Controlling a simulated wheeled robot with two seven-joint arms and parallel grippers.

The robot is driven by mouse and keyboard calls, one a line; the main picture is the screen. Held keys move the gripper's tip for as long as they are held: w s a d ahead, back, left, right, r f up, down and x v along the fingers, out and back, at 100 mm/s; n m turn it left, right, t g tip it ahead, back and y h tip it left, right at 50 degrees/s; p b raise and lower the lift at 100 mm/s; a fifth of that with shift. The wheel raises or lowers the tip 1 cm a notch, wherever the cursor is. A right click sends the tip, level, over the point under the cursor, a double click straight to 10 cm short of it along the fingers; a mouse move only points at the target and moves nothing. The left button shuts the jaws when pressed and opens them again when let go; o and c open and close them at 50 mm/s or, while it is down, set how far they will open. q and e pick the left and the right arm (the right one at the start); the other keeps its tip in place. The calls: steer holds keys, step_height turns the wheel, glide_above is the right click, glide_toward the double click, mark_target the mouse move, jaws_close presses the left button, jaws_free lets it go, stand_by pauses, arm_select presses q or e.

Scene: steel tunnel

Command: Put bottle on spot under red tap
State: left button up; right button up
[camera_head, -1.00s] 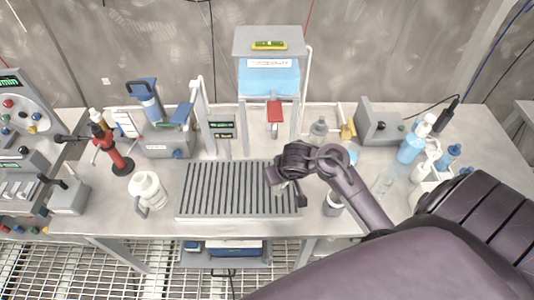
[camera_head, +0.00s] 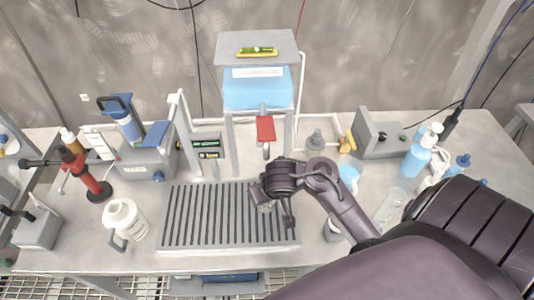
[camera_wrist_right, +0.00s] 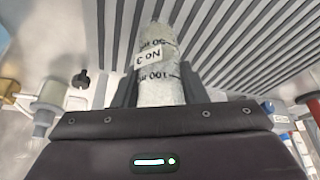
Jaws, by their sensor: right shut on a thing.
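In the wrist view my right gripper (camera_wrist_right: 157,85) is shut on a clear bottle (camera_wrist_right: 162,82) with a white label reading "No 3" and volume marks. In the head view my right gripper (camera_head: 276,207) is over the right part of the grooved drip tray (camera_head: 170,232), and the bottle is mostly hidden by it. The red tap (camera_head: 265,128) hangs under the blue-filled tank (camera_head: 258,90), behind and slightly left of the gripper. I cannot tell whether the bottle touches the tray. My left gripper is not in view.
A white jug (camera_head: 125,220) stands left of the tray. A grey box (camera_head: 380,135) and blue bottles (camera_head: 420,155) stand at the right. Left tray grooves are clear.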

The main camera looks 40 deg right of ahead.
steer(key=shift+s+a, duration=0.25)
steer(key=o, duration=1)
steer(key=shift+f, duration=0.1)
steer(key=shift+r, duration=0.45)
steer(key=p+v, duration=0.6)
steer(key=v, duration=0.5)
steer(key=shift+r+p, duration=0.2)
steer(key=shift+p, duration=0.15)
steer(key=shift+s, duration=0.2)
